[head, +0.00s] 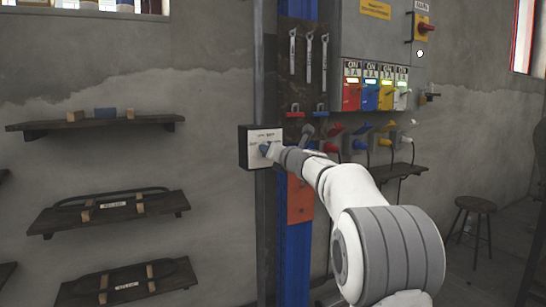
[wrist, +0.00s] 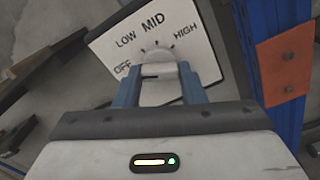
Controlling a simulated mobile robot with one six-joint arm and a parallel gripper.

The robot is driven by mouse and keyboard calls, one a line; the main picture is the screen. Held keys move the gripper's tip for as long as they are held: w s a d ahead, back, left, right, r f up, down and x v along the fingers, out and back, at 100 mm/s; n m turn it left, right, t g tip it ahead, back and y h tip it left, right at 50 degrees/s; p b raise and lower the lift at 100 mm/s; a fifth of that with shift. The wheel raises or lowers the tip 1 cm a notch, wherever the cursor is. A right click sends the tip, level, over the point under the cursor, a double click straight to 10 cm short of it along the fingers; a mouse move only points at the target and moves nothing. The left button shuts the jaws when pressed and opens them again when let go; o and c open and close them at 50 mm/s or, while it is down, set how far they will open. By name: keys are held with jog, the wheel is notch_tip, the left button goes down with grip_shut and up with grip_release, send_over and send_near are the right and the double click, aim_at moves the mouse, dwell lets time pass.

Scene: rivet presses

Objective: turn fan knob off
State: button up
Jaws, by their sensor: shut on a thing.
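The fan control box (head: 262,135) has a white face and dark sides and is mounted beside the blue column. In the wrist view its white face (wrist: 126,54) is tilted and reads OFF, LOW, MID and HIGH in an arc. The pale grey fan knob (wrist: 159,70) sits below the MID label. My gripper (wrist: 158,82) has its two blue fingers closed on either side of the knob. Its tip also shows at the box in the head view (head: 267,150), where it hides the knob. I cannot tell exactly which label the knob points to.
A blue column (head: 296,240) with an orange plate (head: 299,200) stands right of the box. Coloured switches (head: 369,96) and plugs are on the wall further right. Wooden shelves (head: 95,125) line the left wall. A stool (head: 474,207) stands at the far right.

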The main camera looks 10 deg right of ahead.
jog(key=shift+f+n, duration=0.1)
jog(key=shift+n, duration=0.3)
jog(key=o, duration=1)
jog(key=shift+v, duration=3.9)
